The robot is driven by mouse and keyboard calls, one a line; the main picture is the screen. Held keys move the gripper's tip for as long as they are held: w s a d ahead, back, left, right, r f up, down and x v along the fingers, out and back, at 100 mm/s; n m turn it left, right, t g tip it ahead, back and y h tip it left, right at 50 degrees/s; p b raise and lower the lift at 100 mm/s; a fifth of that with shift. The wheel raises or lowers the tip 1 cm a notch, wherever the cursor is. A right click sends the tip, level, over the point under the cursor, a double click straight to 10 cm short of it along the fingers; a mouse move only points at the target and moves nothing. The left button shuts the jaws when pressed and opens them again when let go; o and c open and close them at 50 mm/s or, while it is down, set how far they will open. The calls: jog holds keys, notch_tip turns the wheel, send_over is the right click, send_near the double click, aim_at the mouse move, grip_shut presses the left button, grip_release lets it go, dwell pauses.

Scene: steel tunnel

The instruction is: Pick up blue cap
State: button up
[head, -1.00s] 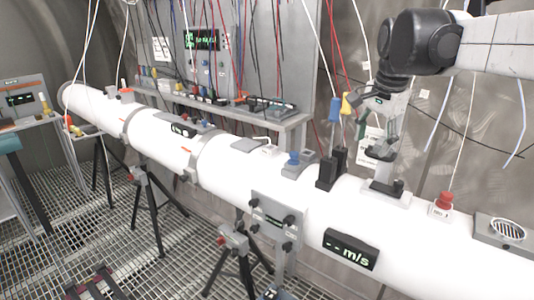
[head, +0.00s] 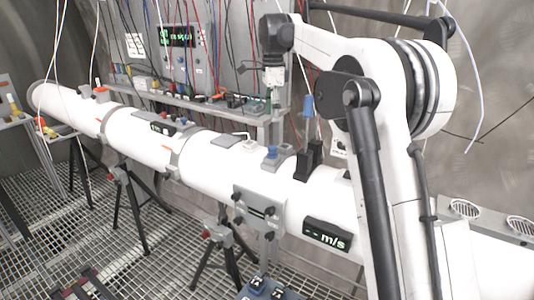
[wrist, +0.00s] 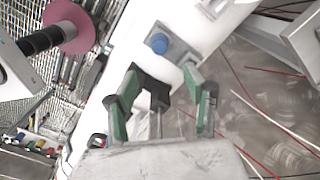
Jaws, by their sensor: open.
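The blue cap (head: 271,152) sits on a small grey block on top of the long white tube, at the middle of the head view. In the wrist view the blue cap (wrist: 159,43) is ahead of the fingertips, near the top centre, on its grey plate. My gripper (wrist: 160,85) has its green-and-black fingers spread with nothing between them, and the cap lies beyond them. In the head view my gripper (head: 270,98) hangs above and behind the tube, higher than the cap and apart from it; its fingers are small there.
A blue plug on a cable (head: 307,106) hangs close by. Behind is a shelf (head: 200,103) with cables and electronics. A pink disc (wrist: 68,25) shows at the wrist view's upper left.

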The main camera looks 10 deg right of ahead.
aim_at(272, 147)
notch_tip(272, 147, down, 14)
jog(key=shift+r+p, duration=0.15)
jog(key=shift+p, duration=0.85)
jog(key=c, duration=1.1)
